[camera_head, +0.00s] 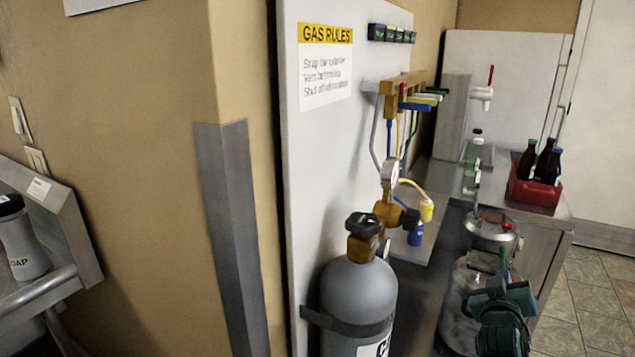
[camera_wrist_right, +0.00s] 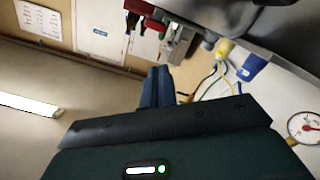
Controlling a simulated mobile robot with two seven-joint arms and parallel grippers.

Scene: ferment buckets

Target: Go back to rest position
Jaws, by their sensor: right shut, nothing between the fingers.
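My right gripper (camera_head: 503,272) is at the lower right of the head view, with its dark teal wrist below it. It is shut and empty, in front of the clear and steel vessels by the counter. In the right wrist view its dark blue fingers (camera_wrist_right: 158,88) are together, with nothing between them. My left gripper is not in view.
A grey gas cylinder (camera_head: 358,290) with a brass regulator (camera_head: 386,208) stands left of my right arm, strapped by a white panel (camera_head: 310,150). A steel keg (camera_head: 490,232) is close behind the gripper. A red crate of bottles (camera_head: 534,190) sits on the counter. Tiled floor lies right.

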